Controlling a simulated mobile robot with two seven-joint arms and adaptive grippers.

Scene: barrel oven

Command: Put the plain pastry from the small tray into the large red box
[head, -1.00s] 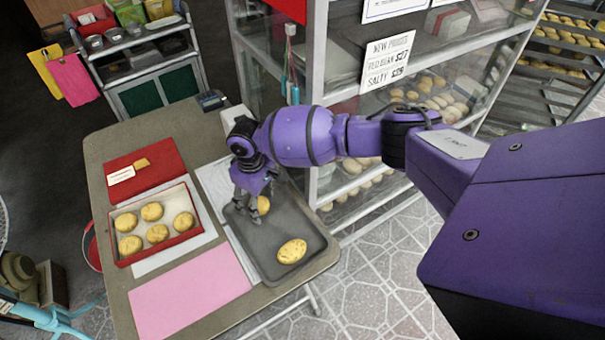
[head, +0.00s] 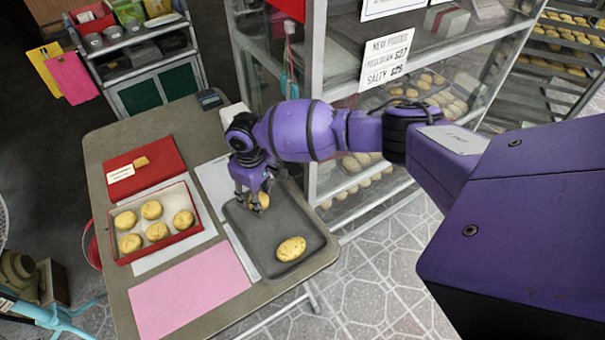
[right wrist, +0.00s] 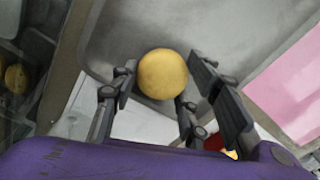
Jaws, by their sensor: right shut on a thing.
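The plain pastry (head: 263,200), round and smooth yellow, is at the far end of the small grey tray (head: 265,258). My right gripper (head: 254,205) has its fingers around it. In the right wrist view the pastry (right wrist: 163,74) sits between the fingers (right wrist: 165,85), which are shut on it. Whether it still touches the tray is unclear. A speckled oval pastry (head: 291,249) lies at the tray's near end. The large red box (head: 163,248), left of the tray, is open and holds several speckled pastries. My left gripper is not in view.
A red lid (head: 140,166) with a small card lies behind the box. A pink sheet (head: 190,293) lies in front. The glass pastry cabinet (head: 318,110) stands close behind and right of the table (head: 112,148).

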